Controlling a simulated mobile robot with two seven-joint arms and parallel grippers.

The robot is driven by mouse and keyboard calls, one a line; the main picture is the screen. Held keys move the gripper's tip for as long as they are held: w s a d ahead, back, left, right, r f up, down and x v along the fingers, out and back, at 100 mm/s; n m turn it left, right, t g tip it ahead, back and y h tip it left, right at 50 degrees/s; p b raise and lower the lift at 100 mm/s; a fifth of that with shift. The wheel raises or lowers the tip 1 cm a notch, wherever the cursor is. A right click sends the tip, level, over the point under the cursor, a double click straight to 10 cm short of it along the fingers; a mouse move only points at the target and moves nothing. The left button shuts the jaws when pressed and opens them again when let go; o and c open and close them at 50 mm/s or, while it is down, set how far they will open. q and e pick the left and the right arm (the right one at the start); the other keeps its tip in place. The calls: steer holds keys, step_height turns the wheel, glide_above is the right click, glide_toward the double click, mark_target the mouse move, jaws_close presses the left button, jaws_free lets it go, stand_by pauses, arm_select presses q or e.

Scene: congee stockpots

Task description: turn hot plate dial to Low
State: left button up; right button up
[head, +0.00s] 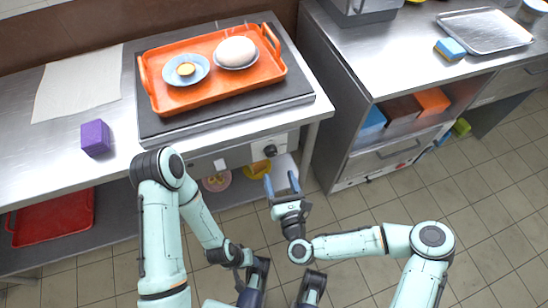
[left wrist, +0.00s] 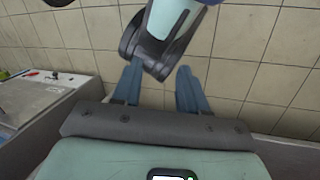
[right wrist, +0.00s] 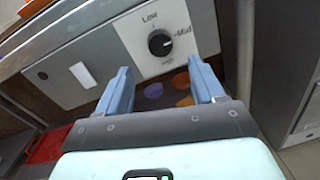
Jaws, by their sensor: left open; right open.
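The hot plate (head: 225,117) is a dark slab on the steel counter. Its black round dial (head: 270,151) is on the front panel. In the right wrist view the dial (right wrist: 160,42) sits on a white plate, with "Low" above left, "Mid" to the right and a blurred label below. Its white mark appears to point toward Mid. My right gripper (head: 281,180) is open and empty, in front of and below the dial, not touching it. My left gripper (left wrist: 158,88) is open and empty in its wrist view, over the floor, away from the dial.
An orange tray (head: 208,98) with a blue plate (head: 199,62) and a bowl (head: 236,67) stands on the hot plate. A purple block (head: 95,138) is on the left counter. A shelf below holds a red tray (head: 55,216). A cabinet (head: 350,150) stands to the right.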

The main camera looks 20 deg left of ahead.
mark_target(272, 155)
steer(key=x, duration=0.8)
steer(key=shift+b, duration=0.3)
steer(key=c, duration=1.1)
